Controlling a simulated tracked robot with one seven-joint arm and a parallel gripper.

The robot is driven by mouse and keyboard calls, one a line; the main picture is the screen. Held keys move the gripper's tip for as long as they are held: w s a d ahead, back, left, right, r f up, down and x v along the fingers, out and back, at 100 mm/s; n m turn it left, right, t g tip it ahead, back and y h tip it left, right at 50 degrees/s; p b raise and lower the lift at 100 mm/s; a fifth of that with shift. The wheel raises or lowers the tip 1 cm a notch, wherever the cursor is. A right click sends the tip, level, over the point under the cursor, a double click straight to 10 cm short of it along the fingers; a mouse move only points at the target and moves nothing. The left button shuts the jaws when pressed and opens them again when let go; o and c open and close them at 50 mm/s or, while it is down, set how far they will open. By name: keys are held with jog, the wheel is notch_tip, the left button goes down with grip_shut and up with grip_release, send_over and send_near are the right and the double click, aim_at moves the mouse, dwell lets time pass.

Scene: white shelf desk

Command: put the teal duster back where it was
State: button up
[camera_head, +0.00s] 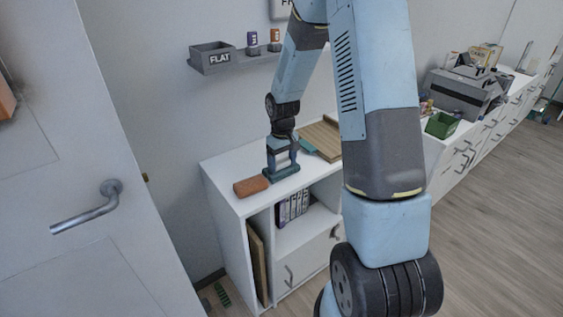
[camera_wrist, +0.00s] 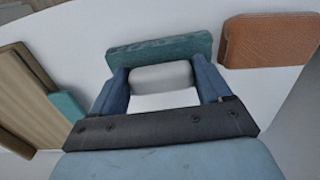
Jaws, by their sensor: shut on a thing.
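The teal duster (camera_wrist: 160,48) is a long flat teal block in the wrist view, just beyond my fingertips. A pale grey rounded part (camera_wrist: 160,76) shows between the fingers. My gripper (camera_wrist: 161,82) is shut on the duster, its dark blue fingers on either side of that pale part. In the head view my gripper (camera_head: 281,164) points down at the white desk top, with the duster (camera_head: 284,174) below it. The duster is level and at or very near the surface; I cannot tell whether it touches. My fingers hide part of it.
A red-brown block (camera_head: 251,186) lies beside the duster, also in the wrist view (camera_wrist: 268,40). A wooden board (camera_head: 323,138) with a teal-edged piece (camera_head: 307,147) lies on the other side. A door (camera_head: 70,120) stands left.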

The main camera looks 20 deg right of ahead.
aim_at(282, 161)
jog(key=o, duration=1)
jog(key=shift+c, duration=0.2)
jog(key=s+r+t, duration=0.1)
jog(key=s+r, duration=0.2)
jog(key=r, duration=0.7)
jog(key=s+r, duration=0.2)
jog(key=r, duration=0.8)
jog(key=s+r+m+t, duration=0.1)
jog(key=s+r+t, duration=0.1)
jog(key=s+r, duration=0.4)
jog(key=s+r+m+t, duration=0.2)
jog(key=s+r, duration=0.4)
jog(key=s, duration=1.1)
jog(key=shift+m+t, duration=0.3)
jog(key=shift+a, duration=0.1)
